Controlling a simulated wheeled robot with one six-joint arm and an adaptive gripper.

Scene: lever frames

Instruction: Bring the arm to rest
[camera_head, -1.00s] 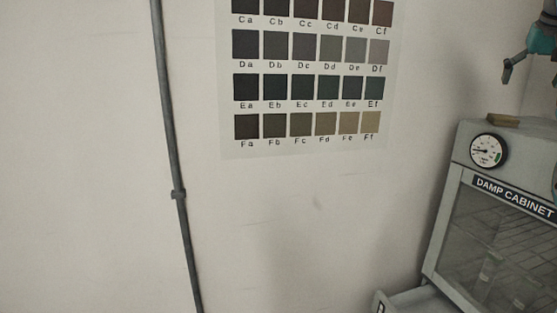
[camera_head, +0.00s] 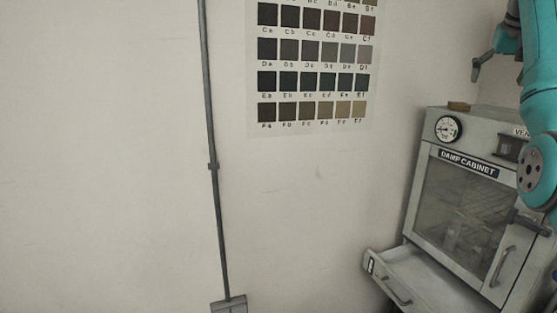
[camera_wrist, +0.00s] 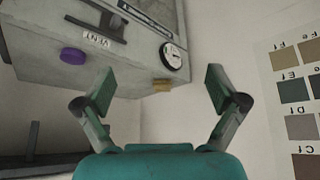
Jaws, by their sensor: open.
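My arm is teal and shows at the right edge of the head view, in front of the damp cabinet's right side. My gripper (camera_head: 482,66) shows in part at the upper right of that view, above the cabinet. In the wrist view my gripper (camera_wrist: 160,92) has its two fingers spread wide with nothing between them. The damp cabinet (camera_head: 415,185) stands below it, with a round gauge (camera_head: 447,128) and a glass door. In the wrist view the cabinet (camera_wrist: 40,65) appears upside down beyond the fingers.
A drawer (camera_head: 425,283) stands out at the cabinet's bottom. A small tan block (camera_head: 458,106) lies on the cabinet top. A colour chart (camera_head: 312,130) and dark pipe (camera_head: 212,190) are on the wall.

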